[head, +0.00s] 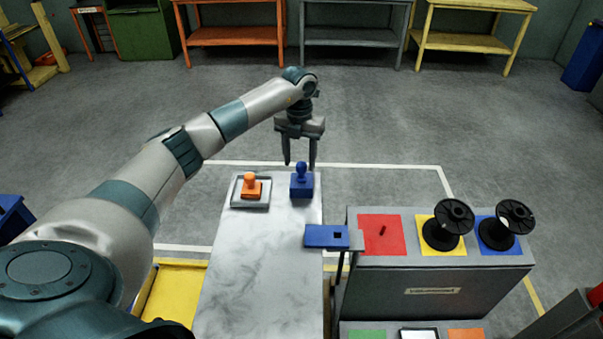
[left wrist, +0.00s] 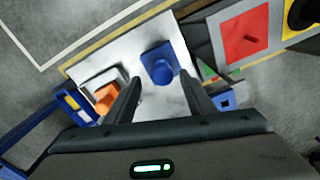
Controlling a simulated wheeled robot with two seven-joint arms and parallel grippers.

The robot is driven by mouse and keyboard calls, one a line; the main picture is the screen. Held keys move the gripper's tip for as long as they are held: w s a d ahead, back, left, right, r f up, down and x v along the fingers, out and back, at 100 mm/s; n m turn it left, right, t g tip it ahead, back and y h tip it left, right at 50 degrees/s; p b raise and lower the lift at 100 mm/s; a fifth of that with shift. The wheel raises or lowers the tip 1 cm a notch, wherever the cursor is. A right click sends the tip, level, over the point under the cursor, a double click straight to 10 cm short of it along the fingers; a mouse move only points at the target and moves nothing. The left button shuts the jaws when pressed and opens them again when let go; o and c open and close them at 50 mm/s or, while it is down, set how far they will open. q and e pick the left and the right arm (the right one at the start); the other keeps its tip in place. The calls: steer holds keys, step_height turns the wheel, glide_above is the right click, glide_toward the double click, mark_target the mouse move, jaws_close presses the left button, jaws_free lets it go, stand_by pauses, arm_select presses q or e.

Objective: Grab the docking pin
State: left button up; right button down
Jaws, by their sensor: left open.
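A blue knobbed pin on a square base (head: 301,188), which looks like the docking pin, stands upright at the far right corner of the marble-topped table. In the left wrist view the blue pin (left wrist: 161,68) appears between and just beyond the fingertips. My left gripper (head: 299,160) is open and points down above it, with one finger to each side of the knob's line. Nothing is held. I cannot tell whether the fingertips touch the pin. A blue plate with a square hole (head: 322,237) juts out at the table's right edge. My right gripper is not in view.
An orange knobbed piece (head: 251,186) sits in a grey tray (head: 236,203) left of the blue pin. A grey stand (head: 440,300) at the right carries two black spools (head: 447,225) and a red square (head: 383,236) with a small peg. The near tabletop (head: 262,270) is clear.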

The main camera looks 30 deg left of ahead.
mark_target(302, 164)
arm_select(q)
steer(key=shift+w+d+f+p, duration=0.1)
steer(key=shift+f+p, duration=0.25)
steer(key=shift+p, duration=0.05)
steer(key=f, duration=0.1)
steer(key=f+p, duration=0.2)
steer(key=f, duration=0.1)
steer(key=shift+w+d, duration=0.1)
steer(key=shift+w, duration=0.15)
steer(key=shift+f, duration=0.3)
steer(key=shift+c, duration=0.5)
steer(key=c, duration=1.1)
